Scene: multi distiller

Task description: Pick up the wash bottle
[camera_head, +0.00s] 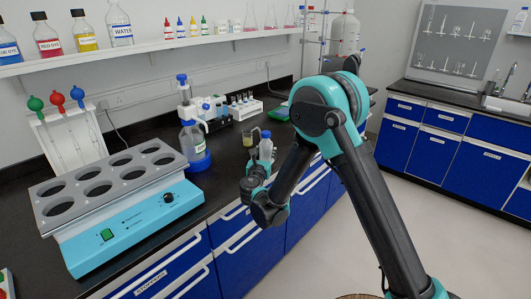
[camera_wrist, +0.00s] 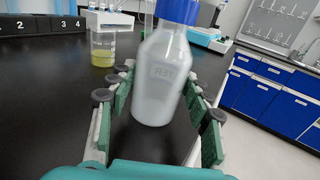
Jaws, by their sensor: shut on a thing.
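A whitish translucent bottle with a blue cap stands between my gripper's fingers in the wrist view. I take it as the wash bottle (camera_wrist: 160,80). It looks upright, its top is cut off by the frame, and faint lettering shows on its front. In the head view the wash bottle (camera_head: 265,149) shows above my gripper (camera_head: 258,172), near the counter's front edge. In the wrist view my gripper (camera_wrist: 160,95) is shut on it, with fingers on both sides. I cannot tell whether its base touches the counter.
A beaker of yellowish liquid (camera_wrist: 103,48) stands just left of the fingers. A numbered dark block (camera_wrist: 45,24) is farther left. In the head view, a dispenser bottle on a blue base (camera_head: 194,143) and a turquoise water bath (camera_head: 128,220) occupy the counter's left.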

